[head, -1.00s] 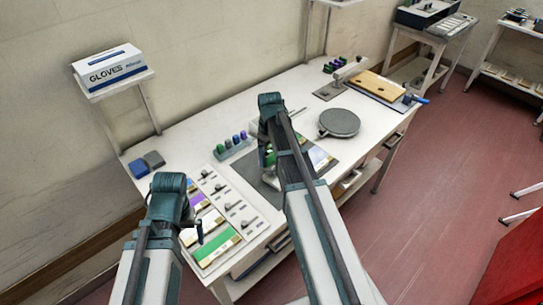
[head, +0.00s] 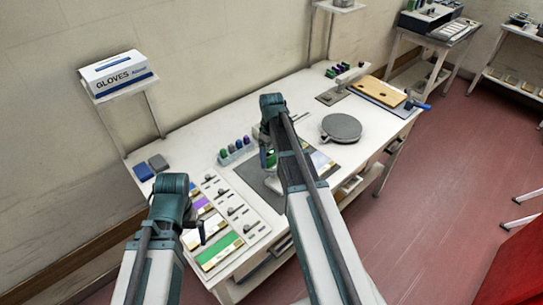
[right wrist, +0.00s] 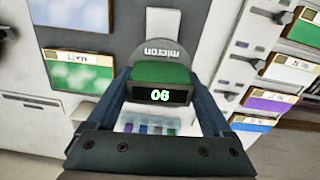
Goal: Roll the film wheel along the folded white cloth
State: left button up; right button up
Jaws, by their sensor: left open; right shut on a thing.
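My right gripper (right wrist: 160,80) is shut on a green and black piece, seemingly the film wheel (right wrist: 160,73), with "06" lit on its dark face. A grey rounded part marked "micron" (right wrist: 160,48) shows just beyond it in the right wrist view. In the head view my right gripper (head: 269,158) is over the dark mat, with green showing beside it; my arm hides much of this area. My left gripper (head: 196,226) is open and empty, by the near left edge of the sample board. I cannot surely make out the folded white cloth.
A sample board (head: 238,214) with coloured cards lies at the table's near end. A rack of small bottles (head: 237,150) stands behind the dark mat (head: 250,172). A round grey plate (head: 341,127) is further right. Bare white table (head: 195,145) shows at the back left.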

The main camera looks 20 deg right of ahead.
jog(key=s+d, duration=0.2)
jog(key=s, duration=0.4)
jog(key=shift+d, duration=0.35)
jog(key=shift+f+b, duration=1)
jog(key=shift+b, duration=0.1)
dwell(2.4)
jog(key=shift+w+a, duration=0.1)
jog(key=shift+w, duration=0.05)
jog(key=shift+w+a, duration=0.15)
jog(key=shift+w, duration=0.35)
jog(key=shift+w+a, duration=0.2)
jog(key=shift+w, duration=0.3)
